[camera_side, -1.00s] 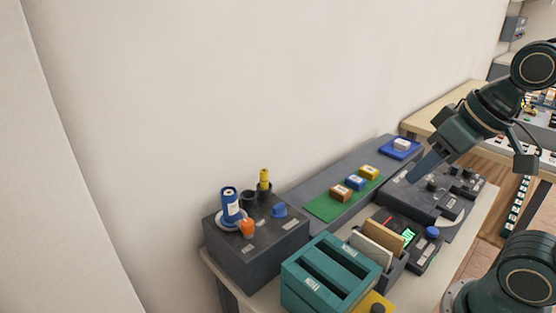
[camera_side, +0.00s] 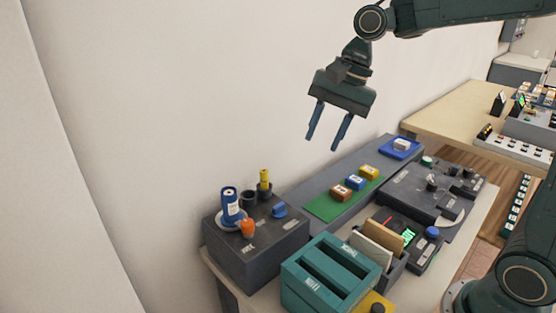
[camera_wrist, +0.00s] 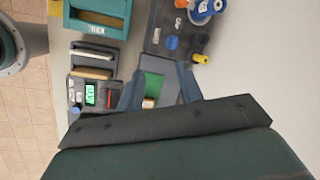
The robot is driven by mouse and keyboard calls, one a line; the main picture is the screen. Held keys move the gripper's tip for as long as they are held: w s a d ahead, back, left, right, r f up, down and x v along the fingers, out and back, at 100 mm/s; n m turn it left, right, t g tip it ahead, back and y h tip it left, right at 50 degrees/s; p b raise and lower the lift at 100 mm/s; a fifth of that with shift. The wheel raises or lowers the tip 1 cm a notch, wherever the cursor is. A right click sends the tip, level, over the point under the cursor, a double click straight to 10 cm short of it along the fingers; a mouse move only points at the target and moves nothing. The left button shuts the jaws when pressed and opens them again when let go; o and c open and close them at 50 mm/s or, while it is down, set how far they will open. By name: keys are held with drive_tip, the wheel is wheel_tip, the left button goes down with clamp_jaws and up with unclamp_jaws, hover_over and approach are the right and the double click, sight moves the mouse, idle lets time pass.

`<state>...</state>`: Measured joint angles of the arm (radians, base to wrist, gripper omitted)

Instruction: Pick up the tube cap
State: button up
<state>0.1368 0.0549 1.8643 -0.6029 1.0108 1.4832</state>
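A small blue cap-like piece (camera_side: 279,211) lies on top of the dark box (camera_side: 262,262), and I take it to be the tube cap. It shows in the wrist view as a blue round shape (camera_wrist: 171,42). A blue tube with a white label (camera_side: 230,204) stands upright on a pale round base to its left. An orange piece (camera_side: 247,229) sits in front of that tube. My gripper (camera_side: 324,144) is open and empty, pointing down in the air, well above and to the right of the box. Its two blue fingers are spread apart.
A yellow-topped piece (camera_side: 264,180) and dark cups stand behind the cap. A teal rack (camera_side: 330,275) stands right in front of the box. A green mat (camera_side: 325,207) with small coloured blocks lies right of it. The wall is close behind. The air above the box is clear.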

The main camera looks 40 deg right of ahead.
drive_tip(key=w+d+f+m+g+y, duration=0.1)
drive_tip(key=w+f+m+g, duration=0.1)
drive_tip(key=w+f+m, duration=0.3)
drive_tip(key=w, duration=0.2)
drive_tip(key=shift+w+f+m, duration=0.25)
drive_tip(key=shift+w+m, duration=0.1)
drive_tip(key=shift+m, duration=0.05)
drive_tip(key=shift+f, duration=0.1)
hover_over(279, 205)
drive_tip(key=d, duration=0.3)
drive_tip(key=shift+w+a+f, duration=0.1)
drive_tip(key=shift+f, duration=3.8)
drive_tip(key=shift+x, duration=2.6)
drive_tip(key=shift+a+r, duration=0.1)
drive_tip(key=shift+a, duration=0.05)
clamp_jaws()
